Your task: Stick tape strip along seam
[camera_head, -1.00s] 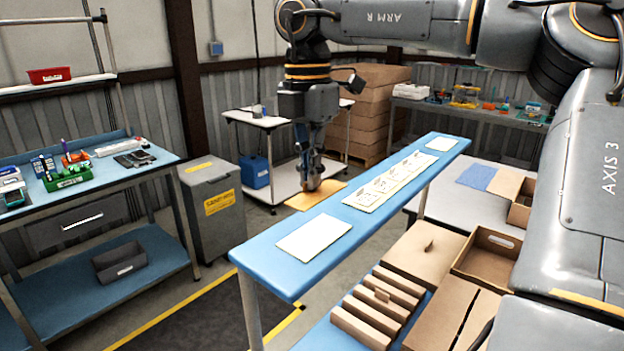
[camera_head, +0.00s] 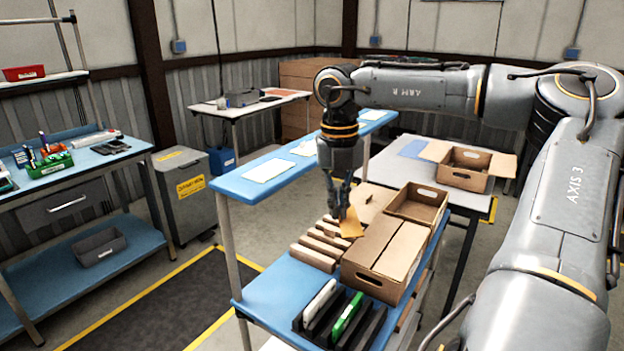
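My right gripper (camera_head: 342,212) points down over the blue cart, above the left end of a closed carton. A small tan-orange piece (camera_head: 352,224), which looks like the tape strip, is at its fingertips, and the fingers appear shut on it. The closed carton (camera_head: 370,264) is brown cardboard, with its flaps meeting in a dark seam (camera_head: 398,245) along the top. The strip is left of the seam; whether it touches the carton I cannot tell. My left gripper is not in view.
An open carton (camera_head: 429,197) stands behind the closed one. Cardboard slats (camera_head: 314,254) lie to its left, and a black rack (camera_head: 322,322) with white and green items is in front. A raised blue shelf (camera_head: 235,187) runs behind. Another open carton (camera_head: 466,178) sits on the table.

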